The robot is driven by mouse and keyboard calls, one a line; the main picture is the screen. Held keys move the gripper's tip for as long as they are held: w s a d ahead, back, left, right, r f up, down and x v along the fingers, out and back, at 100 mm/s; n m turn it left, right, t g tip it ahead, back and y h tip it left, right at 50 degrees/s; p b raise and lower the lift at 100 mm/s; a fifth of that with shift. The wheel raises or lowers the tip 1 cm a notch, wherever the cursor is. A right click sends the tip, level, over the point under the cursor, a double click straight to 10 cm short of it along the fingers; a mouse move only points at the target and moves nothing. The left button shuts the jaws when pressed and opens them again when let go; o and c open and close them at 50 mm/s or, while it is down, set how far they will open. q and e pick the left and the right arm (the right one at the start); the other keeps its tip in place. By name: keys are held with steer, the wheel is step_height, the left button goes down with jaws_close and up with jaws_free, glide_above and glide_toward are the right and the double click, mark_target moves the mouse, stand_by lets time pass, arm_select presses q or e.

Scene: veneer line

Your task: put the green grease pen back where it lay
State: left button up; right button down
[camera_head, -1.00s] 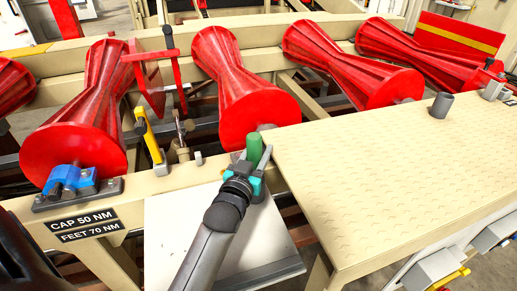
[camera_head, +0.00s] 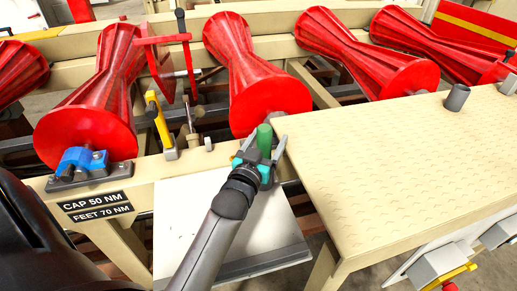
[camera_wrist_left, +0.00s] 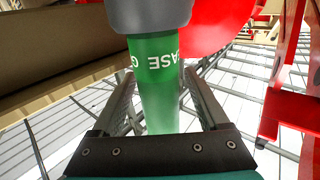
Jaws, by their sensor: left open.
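The green grease pen (camera_head: 264,139) stands roughly upright near the left corner of the cream table, in front of a red roller. My left gripper (camera_head: 264,149) is around it, one finger on each side. In the left wrist view the green pen (camera_wrist_left: 156,88) with white lettering passes between the spread fingers of my left gripper (camera_wrist_left: 158,76), with gaps beside it. A wider grey round piece (camera_wrist_left: 150,14) covers the pen's upper end there; I cannot tell whether it belongs to the pen. The pen's lower part is hidden in the head view. My right gripper is not in view.
The cream table (camera_head: 400,165) has a mostly bare top, with a grey cup (camera_head: 457,97) at its far edge. A pale panel (camera_head: 190,225) lies under my left arm. Red rollers (camera_head: 270,98), a blue clamp (camera_head: 82,160) and a yellow-handled tool (camera_head: 160,122) line the frame behind.

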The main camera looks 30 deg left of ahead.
arm_select(q)
steer(key=p+v, duration=0.1)
steer(key=v, duration=1.4)
